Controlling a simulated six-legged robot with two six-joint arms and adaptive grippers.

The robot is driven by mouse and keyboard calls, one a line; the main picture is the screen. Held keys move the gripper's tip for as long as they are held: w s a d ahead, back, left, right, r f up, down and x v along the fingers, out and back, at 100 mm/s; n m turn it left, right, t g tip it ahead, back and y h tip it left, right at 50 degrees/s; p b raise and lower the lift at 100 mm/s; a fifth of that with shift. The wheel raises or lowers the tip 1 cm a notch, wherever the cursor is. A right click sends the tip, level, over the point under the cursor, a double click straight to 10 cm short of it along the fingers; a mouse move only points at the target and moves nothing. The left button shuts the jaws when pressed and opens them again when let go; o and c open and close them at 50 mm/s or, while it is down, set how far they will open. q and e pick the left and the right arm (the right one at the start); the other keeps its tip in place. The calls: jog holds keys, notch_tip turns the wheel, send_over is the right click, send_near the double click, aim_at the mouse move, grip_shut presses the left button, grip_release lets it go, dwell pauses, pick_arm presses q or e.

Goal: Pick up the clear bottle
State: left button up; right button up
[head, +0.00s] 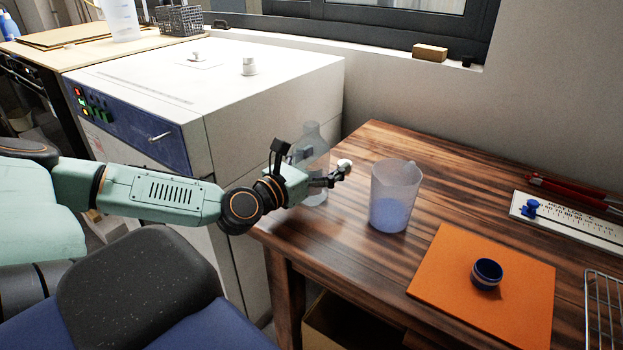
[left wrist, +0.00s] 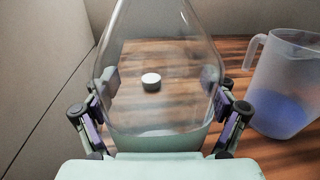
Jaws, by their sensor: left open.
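The clear bottle (head: 313,136) stands upright on the wooden table near its left corner, beside the white oven. It also fills the middle of the left wrist view (left wrist: 160,50), with the table showing through it. My left gripper (head: 312,166) is open at the bottle, with one finger on each side of its body in the left wrist view (left wrist: 160,95). Whether the fingers touch the glass I cannot tell. The gripper hides part of the bottle's lower body in the head view. My right gripper is not in view.
A translucent jug (head: 396,192) with blue contents stands right of the bottle. A small white object (head: 344,165) is close to the gripper. The white oven (head: 270,115) borders the table. An orange mat (head: 450,260) holds a small blue cup (head: 487,273); a wire rack (head: 604,310) is at right.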

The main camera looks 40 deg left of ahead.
pick_arm(q)
jog(key=shift+d+r, duration=0.1)
jog(key=shift+r, duration=0.05)
jog(key=shift+c, duration=0.3)
jog(key=shift+w, duration=0.1)
jog(key=c, duration=1.6)
jog(key=shift+c, duration=0.3)
